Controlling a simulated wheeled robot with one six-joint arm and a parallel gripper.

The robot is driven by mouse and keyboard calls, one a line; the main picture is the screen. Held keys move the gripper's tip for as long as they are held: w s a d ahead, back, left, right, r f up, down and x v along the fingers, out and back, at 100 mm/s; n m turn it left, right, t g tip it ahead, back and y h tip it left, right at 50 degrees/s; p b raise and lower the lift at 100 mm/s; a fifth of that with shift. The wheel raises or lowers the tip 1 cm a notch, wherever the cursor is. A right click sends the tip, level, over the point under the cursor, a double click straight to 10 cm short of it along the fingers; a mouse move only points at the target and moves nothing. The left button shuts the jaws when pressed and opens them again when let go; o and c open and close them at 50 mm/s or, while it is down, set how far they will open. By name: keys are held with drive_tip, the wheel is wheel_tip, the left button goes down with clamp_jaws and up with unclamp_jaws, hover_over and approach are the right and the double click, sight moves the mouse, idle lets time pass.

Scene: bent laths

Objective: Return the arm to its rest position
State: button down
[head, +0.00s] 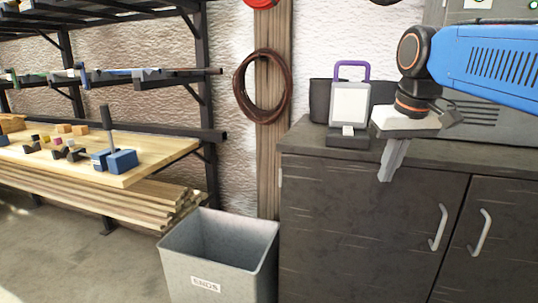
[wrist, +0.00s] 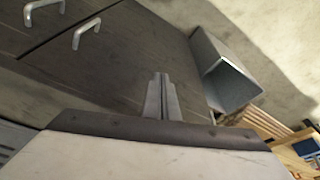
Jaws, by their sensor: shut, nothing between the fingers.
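My gripper (head: 387,172) hangs from my blue arm at the right of the head view, pointing down in front of the dark cabinet (head: 350,225). Its grey fingers are closed together with nothing between them. In the wrist view my gripper (wrist: 161,80) shows as two fingers side by side, touching, with the cabinet doors (wrist: 120,65) behind them. The fingers appear clear of the cabinet front, though the exact gap is hard to tell.
A grey bin (head: 218,262) labelled ENDS stands left of the cabinet. A lamp with a purple handle (head: 349,105) stands on the cabinet top, close left of my gripper. A wooden bench (head: 130,175) with blocks and clamps is at the left.

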drive_tip(key=s+d+f, duration=0.1)
drive_tip(key=s+f, duration=0.7)
drive_tip(key=f, duration=0.4)
drive_tip(key=s+d+f+m+t, duration=0.1)
drive_tip(key=s+f, duration=0.8)
drive_tip(key=f, duration=0.3)
drive_tip(key=shift+d+f+t, duration=0.15)
drive_tip(key=shift+d+t, duration=0.05)
drive_tip(key=shift+t, duration=0.1)
